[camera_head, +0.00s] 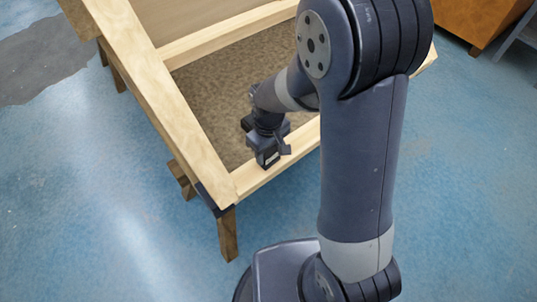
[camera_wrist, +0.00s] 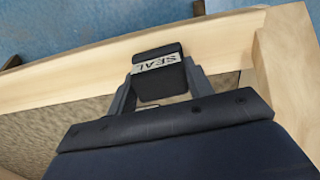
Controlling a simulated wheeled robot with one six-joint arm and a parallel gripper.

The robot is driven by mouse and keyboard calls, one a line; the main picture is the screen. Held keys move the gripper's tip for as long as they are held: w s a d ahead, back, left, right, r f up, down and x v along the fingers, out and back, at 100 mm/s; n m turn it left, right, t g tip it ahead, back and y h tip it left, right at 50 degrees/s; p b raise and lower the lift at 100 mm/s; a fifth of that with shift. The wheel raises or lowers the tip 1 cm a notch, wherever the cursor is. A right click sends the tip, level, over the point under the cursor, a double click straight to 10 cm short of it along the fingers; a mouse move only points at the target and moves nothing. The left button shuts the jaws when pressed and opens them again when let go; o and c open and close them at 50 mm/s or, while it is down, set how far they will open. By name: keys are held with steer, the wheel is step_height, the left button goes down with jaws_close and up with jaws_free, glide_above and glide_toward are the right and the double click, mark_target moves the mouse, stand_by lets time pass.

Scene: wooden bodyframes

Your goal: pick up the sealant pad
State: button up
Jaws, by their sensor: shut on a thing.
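The sealant pad (camera_wrist: 160,85) is a small dark block with a pale band lettered "SEAL". In the wrist view it sits between the two fingers of my gripper (camera_wrist: 159,84), which is shut on it. The pad lies over the light wooden rail of the frame; I cannot tell whether it touches the rail. In the head view my gripper (camera_head: 270,153) points down at the near rail, close to the frame's near corner. The pad (camera_head: 270,159) shows there as a small dark shape with a pale mark at the fingertips.
The wooden bodyframe (camera_head: 165,95) has raised rails around a brown speckled panel (camera_head: 210,85) and stands on wooden legs (camera_head: 229,235). An orange-brown cabinet (camera_head: 480,18) stands at the back right. Blue floor is open at left.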

steer(key=shift+c, duration=0.9)
step_height(320, 180, up, 10)
steer(key=shift+r+p, duration=0.1)
steer(key=shift+p, duration=0.55)
